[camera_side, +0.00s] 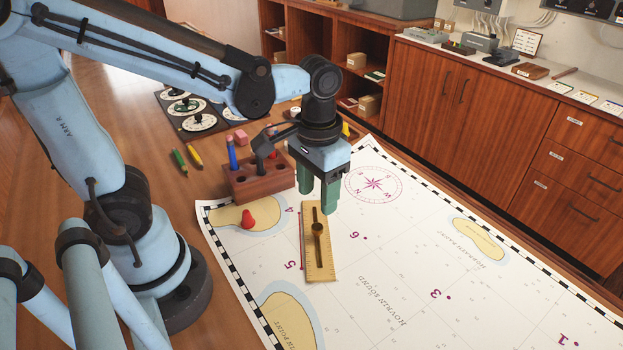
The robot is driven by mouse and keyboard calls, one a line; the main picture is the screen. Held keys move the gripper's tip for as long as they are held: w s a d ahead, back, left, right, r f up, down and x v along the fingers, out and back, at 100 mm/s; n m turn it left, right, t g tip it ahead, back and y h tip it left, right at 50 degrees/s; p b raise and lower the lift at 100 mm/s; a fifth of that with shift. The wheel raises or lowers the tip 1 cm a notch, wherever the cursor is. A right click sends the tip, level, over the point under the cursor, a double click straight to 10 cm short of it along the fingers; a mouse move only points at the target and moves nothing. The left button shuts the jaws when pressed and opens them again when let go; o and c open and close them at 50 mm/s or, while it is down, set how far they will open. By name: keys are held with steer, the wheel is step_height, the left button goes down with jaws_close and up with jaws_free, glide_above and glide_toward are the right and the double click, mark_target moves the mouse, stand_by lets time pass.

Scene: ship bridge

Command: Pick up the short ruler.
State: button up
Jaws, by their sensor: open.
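The short ruler (326,264) is a flat, yellow wooden piece with marked edges, a dark slot along its middle and a round brass knob. It lies on the white sea chart (400,285), beside a red line. My gripper (317,199) points down at the ruler's far end, its two green fingers apart and empty. The fingertips overlap the far end in this view; I cannot tell how high they are above it.
A wooden pencil block (262,184) with a blue pencil stands close to the left of my gripper. A red piece (248,219) sits on the chart. Two loose pencils (186,158) and a dial panel (196,118) are farther back. The chart to the right is clear.

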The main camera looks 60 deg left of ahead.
mark_target(317, 226)
steer(key=shift+w+a+f, duration=0.1)
steer(key=shift+f, duration=1.9)
steer(key=shift+w+a+f, duration=0.1)
steer(key=shift+f, duration=1.9)
steer(key=shift+c, duration=0.5)
jaws_close()
